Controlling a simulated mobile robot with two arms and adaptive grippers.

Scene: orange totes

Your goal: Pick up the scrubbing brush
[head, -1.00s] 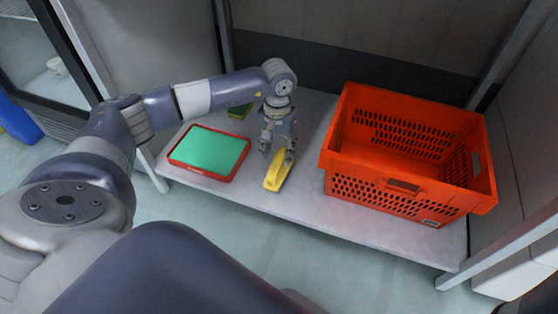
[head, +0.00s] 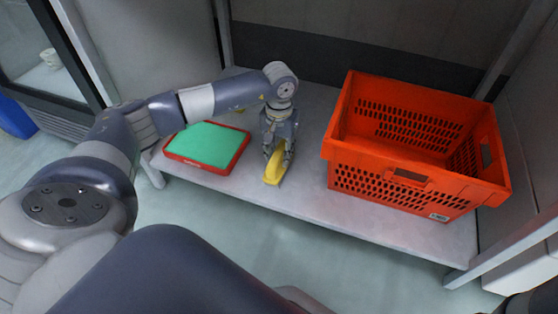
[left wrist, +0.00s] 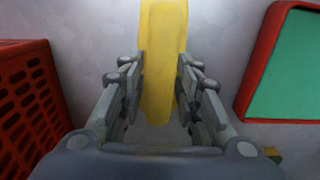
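The scrubbing brush (head: 274,170) is yellow and lies near the front edge of the grey shelf, left of the orange tote. My left gripper (head: 279,153) is down over it, with its fingers on both sides of the brush. In the left wrist view the brush (left wrist: 163,50) runs lengthwise between the fingertips (left wrist: 160,75), very close to both. The fingers look spread around it; firm contact does not show. The brush appears to rest on the shelf. Its underside is hidden. My right gripper is not in view.
The orange tote (head: 375,185) stands right of the brush; its wall (left wrist: 30,100) shows in the left wrist view. A red tray with a green surface (head: 207,146) lies to the left. Bare shelf (head: 310,190) separates brush and tote. A back wall and frame posts bound the shelf.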

